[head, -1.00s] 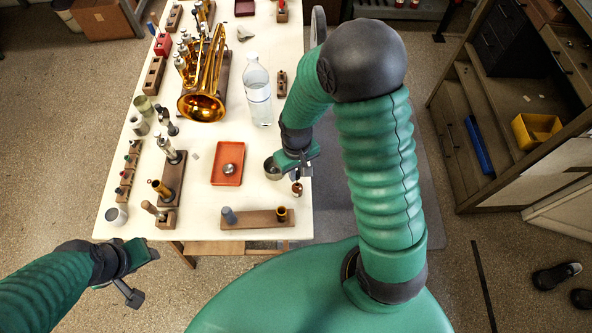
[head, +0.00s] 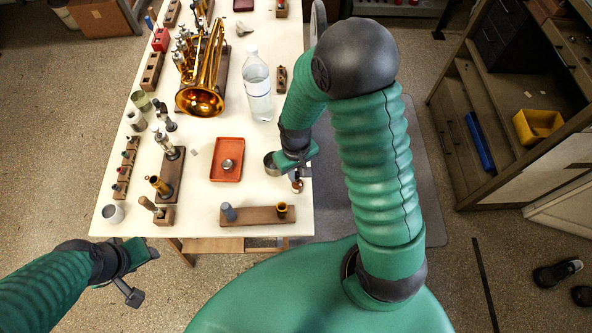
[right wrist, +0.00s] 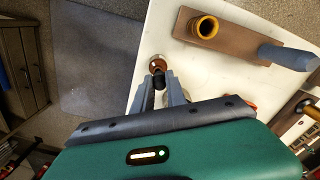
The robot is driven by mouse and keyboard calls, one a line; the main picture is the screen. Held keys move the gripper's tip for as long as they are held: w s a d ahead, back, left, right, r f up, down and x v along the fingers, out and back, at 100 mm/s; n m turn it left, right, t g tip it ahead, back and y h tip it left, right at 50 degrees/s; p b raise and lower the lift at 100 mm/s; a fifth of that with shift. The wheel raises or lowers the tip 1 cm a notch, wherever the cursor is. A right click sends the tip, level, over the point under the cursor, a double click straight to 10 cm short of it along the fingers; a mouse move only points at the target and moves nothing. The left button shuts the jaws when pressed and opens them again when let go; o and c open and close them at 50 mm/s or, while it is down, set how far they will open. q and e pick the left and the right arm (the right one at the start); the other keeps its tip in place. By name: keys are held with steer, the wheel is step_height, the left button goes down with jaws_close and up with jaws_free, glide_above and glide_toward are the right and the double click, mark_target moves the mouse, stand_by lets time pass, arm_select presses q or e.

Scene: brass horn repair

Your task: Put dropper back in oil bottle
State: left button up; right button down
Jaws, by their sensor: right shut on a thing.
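My right gripper (head: 299,171) is low over the right edge of the table. In the right wrist view, its fingers (right wrist: 160,90) are shut on the dropper's black bulb (right wrist: 159,80). The small amber oil bottle (right wrist: 157,63) shows just beyond the fingertips, with the dropper in line with its mouth. I cannot tell how far the dropper's tip is inside. In the head view the bottle (head: 296,186) stands near the table edge, partly under the gripper. My left gripper (head: 139,272) is off the table's front left corner; its finger gap is not clear.
A wooden block with posts (head: 255,217) lies in front. An orange tray (head: 214,172), a clear bottle (head: 258,95) and a brass horn (head: 201,100) are further left and back.

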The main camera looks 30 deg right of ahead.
steer(key=shift+f, duration=0.45)
steer(key=shift+f+b, duration=0.7)
steer(key=shift+f, duration=0.05)
steer(key=c, duration=1.3)
jaws_free()
step_height(320, 180, up, 17)
steer(key=shift+f+p, duration=0.1)
steer(key=shift+p, duration=0.7)
steer(key=shift+a, duration=0.1)
